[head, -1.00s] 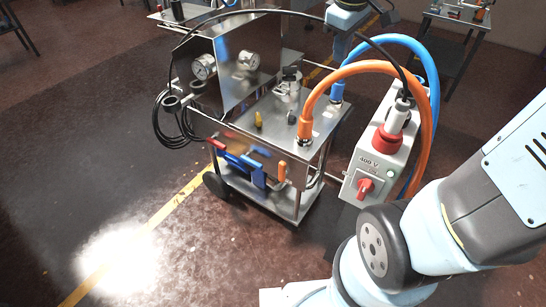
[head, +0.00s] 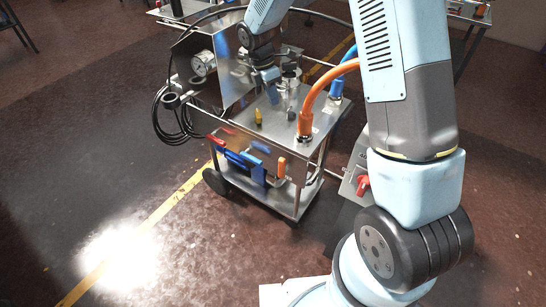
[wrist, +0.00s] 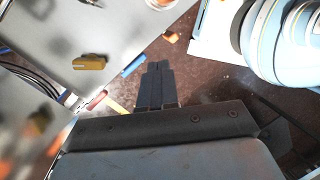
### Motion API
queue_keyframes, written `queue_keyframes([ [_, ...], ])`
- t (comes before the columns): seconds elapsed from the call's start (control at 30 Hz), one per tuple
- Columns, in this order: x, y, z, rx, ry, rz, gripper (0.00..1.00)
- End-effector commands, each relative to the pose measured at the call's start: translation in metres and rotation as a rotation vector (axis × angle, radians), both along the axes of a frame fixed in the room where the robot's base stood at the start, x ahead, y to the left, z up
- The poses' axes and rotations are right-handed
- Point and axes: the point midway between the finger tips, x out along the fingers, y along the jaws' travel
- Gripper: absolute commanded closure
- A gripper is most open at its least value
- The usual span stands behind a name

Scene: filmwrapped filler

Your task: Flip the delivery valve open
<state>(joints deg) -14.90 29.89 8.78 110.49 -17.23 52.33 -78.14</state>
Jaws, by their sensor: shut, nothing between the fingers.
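A steel filling cart (head: 240,148) carries several coloured valve handles; no readable label shows which is the delivery valve. On its front are a red handle (head: 217,141), a blue handle (head: 257,172) and an orange handle (head: 281,168). A small yellow lever (head: 258,117) stands on the top plate and shows in the wrist view (wrist: 90,63). My gripper (head: 271,92) is above the cart top, beyond the yellow lever, touching no handle that I can see. In the wrist view its fingers (wrist: 158,66) are shut and empty, with a blue handle (wrist: 134,66) beside their tips.
An orange hose (head: 320,92) and a blue hose (head: 345,68) rise from the cart's right side. A pressure gauge (head: 203,62) and coiled black cable (head: 160,118) are at the left. My arm partly hides a grey box with a red switch (head: 363,186). The floor in front is free.

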Motion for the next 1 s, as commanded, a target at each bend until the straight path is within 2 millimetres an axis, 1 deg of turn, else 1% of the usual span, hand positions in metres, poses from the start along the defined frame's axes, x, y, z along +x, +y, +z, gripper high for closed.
queue_keyframes([
  [0.03,0.003,0.009,-0.020,-0.003,0.033,0.058,1.00],
  [0.2,0.007,0.033,-0.078,-0.002,0.130,0.244,1.00],
  [0.3,0.007,0.044,-0.107,0.002,0.177,0.334,1.00],
  [0.4,0.005,0.052,-0.129,0.006,0.213,0.403,1.00],
  [0.5,0.005,0.057,-0.143,0.008,0.236,0.447,1.00],
  [0.6,0.004,0.059,-0.149,0.010,0.247,0.468,1.00],
  [1.0,0.003,0.059,-0.151,0.011,0.249,0.471,1.00],
])
